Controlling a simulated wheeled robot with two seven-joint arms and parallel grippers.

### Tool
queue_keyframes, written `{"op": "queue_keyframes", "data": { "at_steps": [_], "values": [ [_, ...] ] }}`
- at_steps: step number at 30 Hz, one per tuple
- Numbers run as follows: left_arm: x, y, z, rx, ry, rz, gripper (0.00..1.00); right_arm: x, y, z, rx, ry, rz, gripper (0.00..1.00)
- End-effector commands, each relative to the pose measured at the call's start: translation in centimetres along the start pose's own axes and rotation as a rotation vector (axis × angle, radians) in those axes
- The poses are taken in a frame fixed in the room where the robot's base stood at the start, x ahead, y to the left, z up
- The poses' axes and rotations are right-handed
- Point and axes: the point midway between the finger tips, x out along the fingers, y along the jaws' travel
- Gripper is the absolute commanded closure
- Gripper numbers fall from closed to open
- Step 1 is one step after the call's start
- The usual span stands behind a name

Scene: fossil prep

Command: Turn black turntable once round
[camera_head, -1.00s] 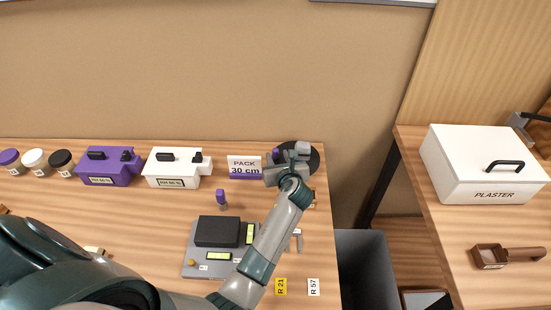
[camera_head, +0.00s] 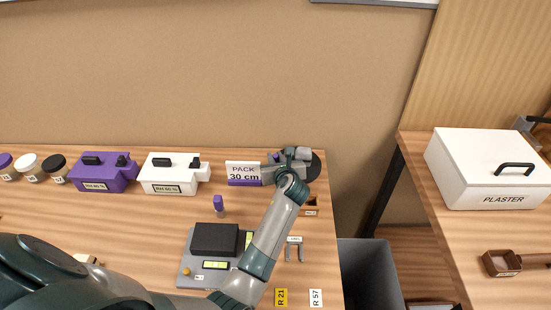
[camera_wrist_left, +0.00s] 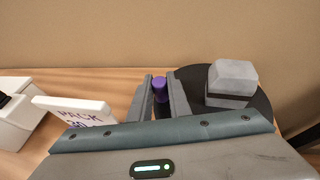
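The black turntable (camera_head: 314,164) is at the back right of the wooden table, partly hidden by my left gripper in the head view. In the left wrist view the black disc (camera_wrist_left: 262,104) carries a grey block (camera_wrist_left: 232,82). A purple upright knob (camera_wrist_left: 160,88) stands at its left edge; whether it is fixed to the disc is hidden. My left gripper (camera_head: 276,167) is low over the turntable's left side. In the left wrist view its fingers are close together on either side of the knob, which fills the gap. My right gripper is out of view.
A "PACK 30 cm" sign (camera_head: 243,173) stands just left of my left gripper. A white box (camera_head: 172,175) and a purple box (camera_head: 98,173) are farther left. The table's right edge is close.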

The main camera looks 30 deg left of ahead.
Motion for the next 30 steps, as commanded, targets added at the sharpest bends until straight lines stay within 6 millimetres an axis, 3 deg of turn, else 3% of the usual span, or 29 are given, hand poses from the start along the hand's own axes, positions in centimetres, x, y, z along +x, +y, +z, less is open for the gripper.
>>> {"op": "queue_keyframes", "data": {
  "at_steps": [8,18,28,29,30],
  "values": [
    [-0.1,0.0,0.0,-0.002,0.001,0.007,1.0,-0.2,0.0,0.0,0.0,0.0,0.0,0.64],
    [-1.0,0.1,-0.2,-0.054,0.002,0.135,1.0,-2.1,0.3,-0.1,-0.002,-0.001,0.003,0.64],
    [-1.1,0.2,-0.5,-0.063,0.0,0.154,1.0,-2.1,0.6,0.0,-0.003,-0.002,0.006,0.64],
    [-1.1,0.2,-0.5,-0.063,0.0,0.154,0.81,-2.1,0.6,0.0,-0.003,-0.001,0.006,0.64],
    [-1.1,0.2,-0.5,-0.063,0.0,0.154,0.71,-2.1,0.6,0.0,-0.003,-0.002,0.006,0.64]
  ]
}}
